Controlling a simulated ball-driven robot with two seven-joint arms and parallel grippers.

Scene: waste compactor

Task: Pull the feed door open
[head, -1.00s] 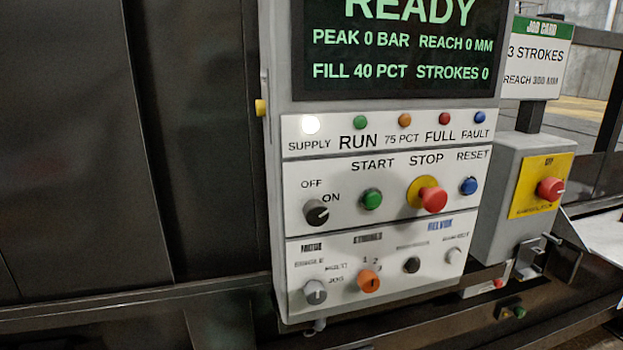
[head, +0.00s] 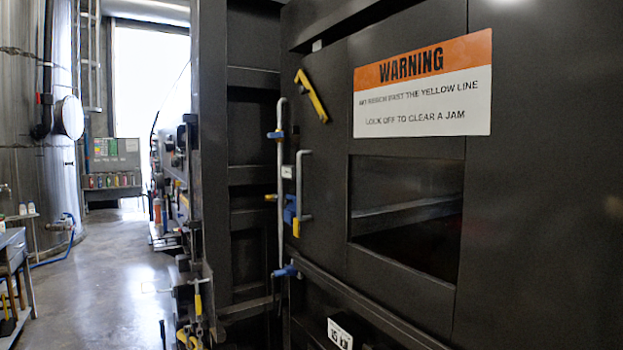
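A large dark door panel (head: 400,165), which looks like the feed door, fills the right half of the head view. It has a rectangular window or opening (head: 405,215) with a dark inside. A grey upright handle (head: 300,182) stands on its left edge, with a blue part and small yellow pieces by its lower end. A long grey rod (head: 281,185) with blue fittings runs upright just left of the handle. A yellow lever (head: 311,96) sits tilted above. I cannot tell whether the panel is fully closed. Neither of my grippers is in view.
An orange and white warning sign (head: 423,85) is on the panel. A dark frame column (head: 213,150) stands left of it. Open concrete floor (head: 105,280) lies at the left, with a bench (head: 14,260) at the far left edge and a bright doorway (head: 150,95) behind.

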